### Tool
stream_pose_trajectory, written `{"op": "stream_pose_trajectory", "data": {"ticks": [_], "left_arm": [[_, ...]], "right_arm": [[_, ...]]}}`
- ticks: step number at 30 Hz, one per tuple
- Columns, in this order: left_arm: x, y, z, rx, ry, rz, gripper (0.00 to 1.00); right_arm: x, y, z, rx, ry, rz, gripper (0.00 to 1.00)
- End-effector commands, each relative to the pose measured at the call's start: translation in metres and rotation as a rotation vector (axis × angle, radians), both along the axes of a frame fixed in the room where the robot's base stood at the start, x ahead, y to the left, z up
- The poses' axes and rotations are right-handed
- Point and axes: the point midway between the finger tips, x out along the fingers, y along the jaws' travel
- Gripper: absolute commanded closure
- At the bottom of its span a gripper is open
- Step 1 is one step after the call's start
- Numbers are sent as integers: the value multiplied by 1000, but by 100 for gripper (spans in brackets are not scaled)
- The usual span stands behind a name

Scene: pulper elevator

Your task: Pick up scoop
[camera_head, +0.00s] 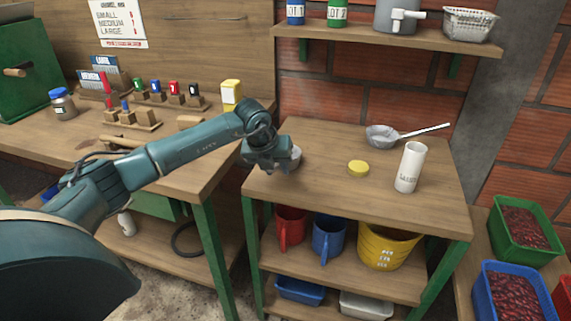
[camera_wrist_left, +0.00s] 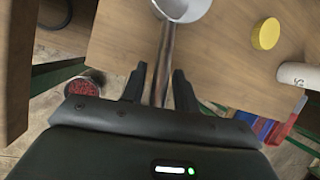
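A metal scoop lies at the left front part of the wooden worktable (camera_head: 330,180). In the left wrist view, its round pale bowl (camera_wrist_left: 183,7) is at the top edge and its straight handle (camera_wrist_left: 166,50) runs down between my fingers. In the head view, only the edge of the bowl (camera_head: 296,155) shows beside my left gripper (camera_head: 274,170); the rest is hidden behind it. In the left wrist view, my left gripper (camera_wrist_left: 160,70) is open, with one finger on each side of the handle and visible gaps. My right gripper is not in view.
A long-handled strainer (camera_head: 383,136), a yellow disc (camera_head: 358,168) and a white cylinder (camera_head: 410,167) stand to the right on the same table. Mugs and a yellow bucket (camera_head: 386,247) are on the shelf below. A bench (camera_head: 60,150) with small items is at left.

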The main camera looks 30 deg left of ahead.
Motion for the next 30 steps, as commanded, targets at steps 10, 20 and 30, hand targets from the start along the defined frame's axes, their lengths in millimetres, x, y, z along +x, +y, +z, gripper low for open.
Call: {"op": "stream_pose_trajectory", "data": {"ticks": [10,20,30], "left_arm": [[0,0,0,0,0,0,99],[0,0,1,0,0,0,100],[1,0,13,0,-5,1,100]], "right_arm": [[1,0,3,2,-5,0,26],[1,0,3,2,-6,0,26],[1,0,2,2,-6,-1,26]]}}
